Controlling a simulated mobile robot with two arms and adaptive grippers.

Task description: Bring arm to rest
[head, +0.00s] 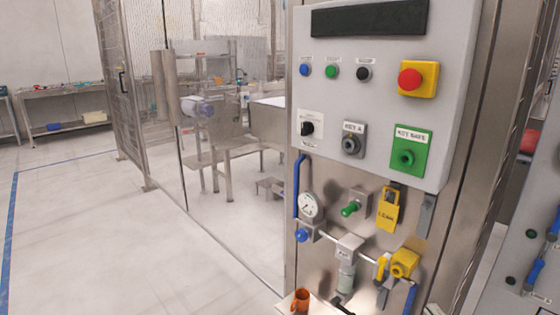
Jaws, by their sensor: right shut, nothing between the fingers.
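My right gripper (343,304) shows only as a small dark part at the bottom edge, in front of the lower part of the control panel (385,100). It is shut and holds nothing; most of it is cut off by the frame. My left gripper is not in view. The grey panel has blue, green and black buttons, a red emergency knob on yellow (411,79), a KEY A switch (353,140) and a green KEY SAFE block (408,156).
Below the panel are a pressure gauge (311,205), a yellow lock tag (389,210) and a yellow valve (403,263). An orange cup (301,301) stands on a pale ledge at the bottom. Fencing (128,90) encloses machinery behind. Open floor (90,230) lies left.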

